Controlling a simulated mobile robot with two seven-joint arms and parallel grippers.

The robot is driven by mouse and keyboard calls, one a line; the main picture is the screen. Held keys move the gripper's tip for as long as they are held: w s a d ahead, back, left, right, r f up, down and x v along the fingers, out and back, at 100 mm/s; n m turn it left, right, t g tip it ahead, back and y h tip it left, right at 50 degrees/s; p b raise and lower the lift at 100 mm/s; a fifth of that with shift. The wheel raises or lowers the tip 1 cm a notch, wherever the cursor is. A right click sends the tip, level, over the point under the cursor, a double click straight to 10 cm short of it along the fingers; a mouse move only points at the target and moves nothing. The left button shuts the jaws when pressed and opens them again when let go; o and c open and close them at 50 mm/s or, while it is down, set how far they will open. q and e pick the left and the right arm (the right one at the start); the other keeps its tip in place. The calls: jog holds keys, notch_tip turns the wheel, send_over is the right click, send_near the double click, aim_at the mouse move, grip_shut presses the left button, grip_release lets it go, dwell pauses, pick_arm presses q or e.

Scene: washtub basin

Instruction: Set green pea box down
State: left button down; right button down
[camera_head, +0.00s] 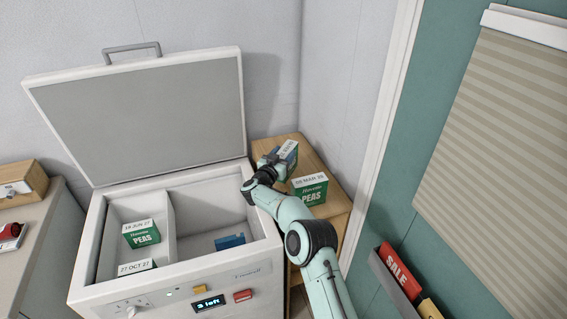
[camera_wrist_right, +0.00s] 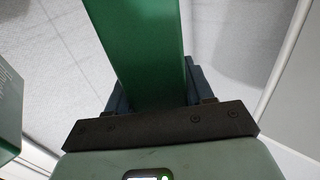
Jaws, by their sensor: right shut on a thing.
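My right gripper (camera_head: 275,163) is over the wooden stand beside the freezer, its arm coming in from the lower right. In the right wrist view it is shut on a green pea box (camera_wrist_right: 140,45), which stands between its fingers. In the head view the held box (camera_head: 289,150) shows mostly its pale top, partly hidden by the gripper. I cannot tell whether it touches the stand. A second green pea box (camera_head: 310,190) with a white dated top rests on the stand, close in front of the held one. My left gripper is out of view.
The wooden stand (camera_head: 334,206) is against the wall. The open freezer (camera_head: 262,254) holds green pea boxes (camera_head: 141,234) in its left compartment and a blue item (camera_head: 230,242) in its right one. Its lid (camera_head: 150,110) is raised. A sale rack (camera_head: 400,275) hangs at the right.

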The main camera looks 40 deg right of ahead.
notch_tip(320, 180, down, 3)
jog(key=shift+d+f, duration=0.1)
jog(key=shift+f, duration=0.1)
jog(key=shift+c, duration=2.2)
grip_release()
